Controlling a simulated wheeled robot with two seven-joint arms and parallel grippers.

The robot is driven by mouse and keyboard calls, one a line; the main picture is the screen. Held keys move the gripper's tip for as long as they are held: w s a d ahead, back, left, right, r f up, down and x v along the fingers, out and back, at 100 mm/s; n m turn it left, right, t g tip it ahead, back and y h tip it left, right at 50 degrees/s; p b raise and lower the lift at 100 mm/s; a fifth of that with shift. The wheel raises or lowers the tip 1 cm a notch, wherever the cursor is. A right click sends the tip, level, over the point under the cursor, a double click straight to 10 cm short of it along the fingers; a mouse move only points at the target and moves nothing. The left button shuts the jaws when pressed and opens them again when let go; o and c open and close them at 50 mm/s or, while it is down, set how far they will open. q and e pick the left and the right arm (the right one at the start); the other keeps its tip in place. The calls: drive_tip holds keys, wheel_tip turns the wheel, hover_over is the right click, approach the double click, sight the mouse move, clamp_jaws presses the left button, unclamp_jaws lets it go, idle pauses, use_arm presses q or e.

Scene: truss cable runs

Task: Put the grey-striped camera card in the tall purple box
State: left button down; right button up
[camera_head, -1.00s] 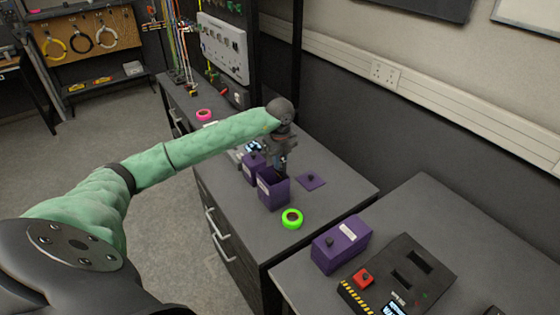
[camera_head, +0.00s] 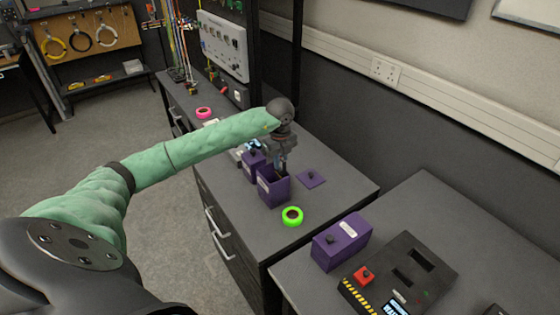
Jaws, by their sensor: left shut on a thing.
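The tall purple box (camera_head: 273,191) stands open on the grey bench with a pale label on its front. My left gripper (camera_head: 283,166) points down over its opening, with the fingertips at about rim height. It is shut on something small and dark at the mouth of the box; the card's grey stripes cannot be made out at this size. How deep the held thing sits in the box is hidden by the front wall. A flat purple lid (camera_head: 311,179) with a dark knob lies to the right of the box. My right gripper is not in view.
A smaller purple box (camera_head: 253,167) stands close behind and left of the tall one. A green tape roll (camera_head: 292,216) lies in front. A lidded purple box (camera_head: 341,242) and a dark slotted device (camera_head: 400,277) occupy the nearer bench. A pink roll (camera_head: 203,113) lies farther back.

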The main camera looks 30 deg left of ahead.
use_arm(q)
drive_tip(key=shift+f, duration=0.35)
drive_tip(key=c, duration=1.3)
unclamp_jaws()
drive_tip(key=shift+c, duration=1.3)
drive_tip(key=shift+r+p, duration=1.25)
drive_tip(key=shift+r, duration=2.75)
